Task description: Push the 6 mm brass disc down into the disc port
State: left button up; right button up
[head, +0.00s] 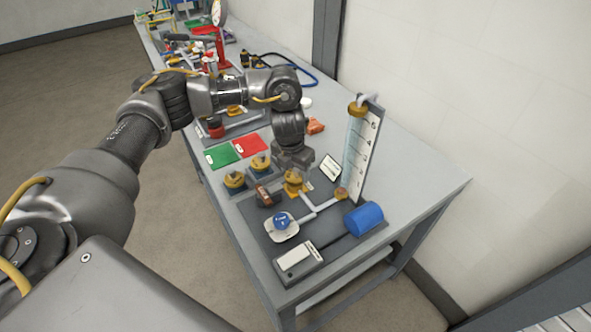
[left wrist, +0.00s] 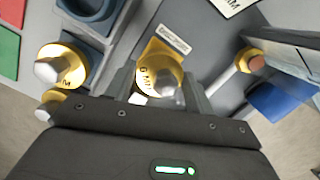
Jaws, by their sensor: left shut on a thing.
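My left gripper (head: 292,170) points down over the pump skid (head: 262,232) and is shut on a brass disc (head: 293,185) with a pale metal knob. In the left wrist view the disc (left wrist: 152,72) sits between the fingers, and part of its black lettering, "MM", shows. The disc is at the pipework, beside a yellow plate (left wrist: 160,47) with a white label. The disc port is hidden under the disc and fingers, so I cannot tell how deep the disc sits. My right gripper is out of view.
Two other brass discs (head: 235,180) (head: 260,163) stand in holders to the left. A tall sight column (head: 365,150) and a blue motor (head: 364,218) are to the right. A blue knob (head: 281,222) and a white-topped box (head: 297,260) are in front. Red and green mats (head: 252,145) lie behind.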

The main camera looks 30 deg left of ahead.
pick_arm(q)
jog(key=shift+f+b, duration=0.8)
jog(key=shift+f, duration=0.3)
jog(key=o, duration=1.2)
jog(key=shift+c, duration=0.2)
notch_tip(320, 180, up, 11)
jog(key=s, duration=0.1)
jog(key=shift+s+a+f, duration=0.15)
jog(key=shift+s, duration=0.2)
